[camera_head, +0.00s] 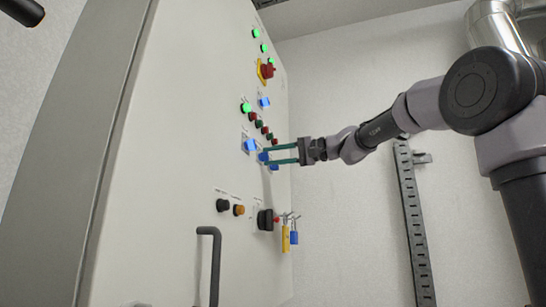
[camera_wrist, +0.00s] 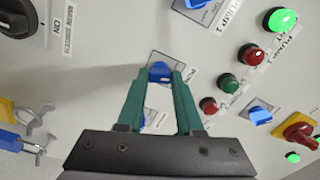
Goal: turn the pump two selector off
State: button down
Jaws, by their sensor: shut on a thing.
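A blue selector knob (camera_wrist: 160,71) on a pale label plate sits between my gripper's green fingertips in the wrist view. My gripper (camera_wrist: 163,76) is shut on this knob, with one finger on each side. In the head view my gripper (camera_head: 268,155) reaches the panel from the right, at the middle blue selector (camera_head: 263,156) of a close group. The fingers partly hide the knob and its label, so I cannot read its name or setting. A second blue selector (camera_head: 249,146) is up and left of it, and a third (camera_head: 273,167) is just below.
The cabinet panel (camera_head: 170,150) also carries green lamps (camera_head: 246,107), red and green buttons, a red emergency stop (camera_head: 267,71) on yellow, and a black rotary switch (camera_head: 265,220). Yellow and blue padlocks (camera_head: 294,237) hang beside it. A door handle (camera_head: 215,265) sticks out below.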

jog(key=shift+m, duration=1.7)
jog(key=c, duration=0.6)
grip_release()
jog(key=shift+o, duration=0.2)
jog(key=v, duration=1.1)
jog(key=shift+w, duration=0.1)
